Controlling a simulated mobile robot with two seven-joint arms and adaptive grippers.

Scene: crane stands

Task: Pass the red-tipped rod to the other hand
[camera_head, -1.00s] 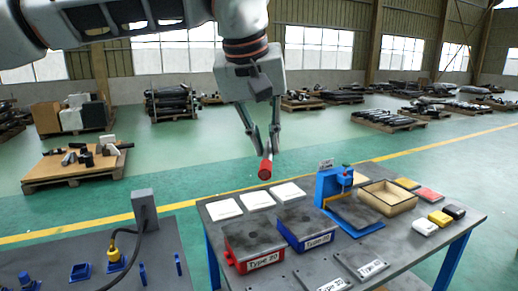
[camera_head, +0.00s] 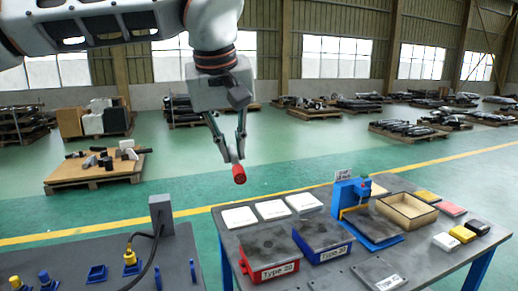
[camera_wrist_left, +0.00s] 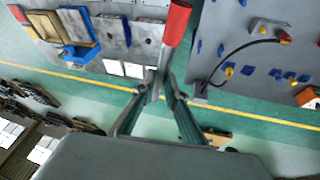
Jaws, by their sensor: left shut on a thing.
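The red-tipped rod (camera_head: 239,175) hangs in the air in the head view, its red end toward the camera. My left gripper (camera_head: 231,154) comes down from above and is shut on the rod's grey part behind the red end. In the left wrist view, the rod's red end (camera_wrist_left: 176,22) points up and its grey shaft lies between the fingertips of my left gripper (camera_wrist_left: 164,92). The rod is clear of the tables. My right gripper is in neither view.
A grey table (camera_head: 226,215) on the right bears a red bin (camera_head: 262,257), a blue bin (camera_head: 323,241), a blue fixture (camera_head: 348,195) and a wooden tray (camera_head: 406,212). Another grey table (camera_head: 125,279) at lower left holds a cable and blue parts. Green floor lies between them.

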